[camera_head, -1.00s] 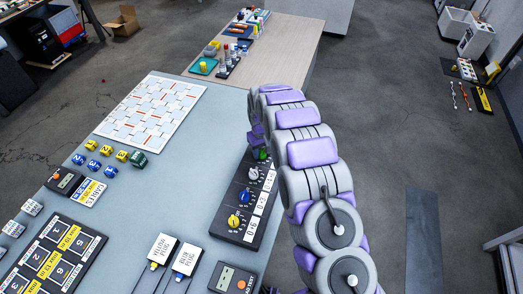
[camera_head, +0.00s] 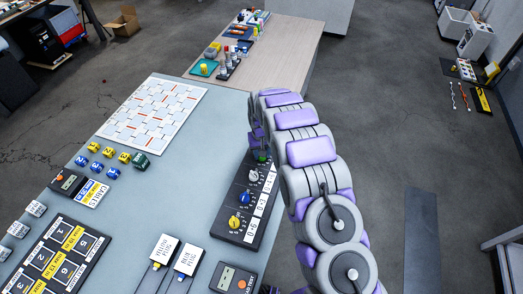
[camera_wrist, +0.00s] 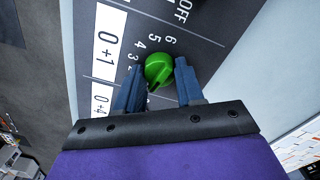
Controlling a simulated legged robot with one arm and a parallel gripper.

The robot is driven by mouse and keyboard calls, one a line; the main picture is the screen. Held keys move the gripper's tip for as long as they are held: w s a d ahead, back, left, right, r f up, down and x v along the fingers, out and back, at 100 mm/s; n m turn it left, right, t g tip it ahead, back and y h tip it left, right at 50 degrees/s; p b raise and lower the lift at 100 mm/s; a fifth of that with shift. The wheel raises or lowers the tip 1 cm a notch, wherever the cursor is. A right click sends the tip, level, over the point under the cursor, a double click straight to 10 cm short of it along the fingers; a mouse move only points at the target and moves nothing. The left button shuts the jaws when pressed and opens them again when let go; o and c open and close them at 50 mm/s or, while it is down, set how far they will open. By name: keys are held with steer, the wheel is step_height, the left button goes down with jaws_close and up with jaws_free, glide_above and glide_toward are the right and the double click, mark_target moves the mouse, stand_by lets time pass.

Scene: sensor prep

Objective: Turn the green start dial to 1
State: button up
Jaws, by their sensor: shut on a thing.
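The green start dial (camera_wrist: 158,69) sits on the black dial panel (camera_wrist: 200,50), with the numbers 3, 4, 5 and 6 visible beside it and a white "0+1" label nearby. The dial's pointer end and the lower numbers are partly hidden by a finger. My gripper (camera_wrist: 160,86) is shut on the green dial, one blue finger on each side of it. In the head view the dial (camera_head: 262,156) is mostly hidden by my gripper at the far end of the panel.
On the same panel are a white dial (camera_head: 253,175), a blue dial (camera_head: 245,197) and a yellow dial (camera_head: 234,222). Two white plug boxes (camera_head: 188,259) and a meter (camera_head: 232,278) lie near the panel. A patterned board (camera_head: 152,115) and coloured cubes (camera_head: 110,173) lie to the left.

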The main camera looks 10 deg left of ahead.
steer(key=shift+m+p, duration=0.7)
steer(key=shift+m, duration=0.7)
steer(key=shift+s, duration=0.1)
steer(key=o, duration=1)
steer(key=shift+o, duration=0.2)
step_height(320, 180, up, 17)
steer(key=p, duration=0.2)
steer(key=shift+a+r, duration=0.1)
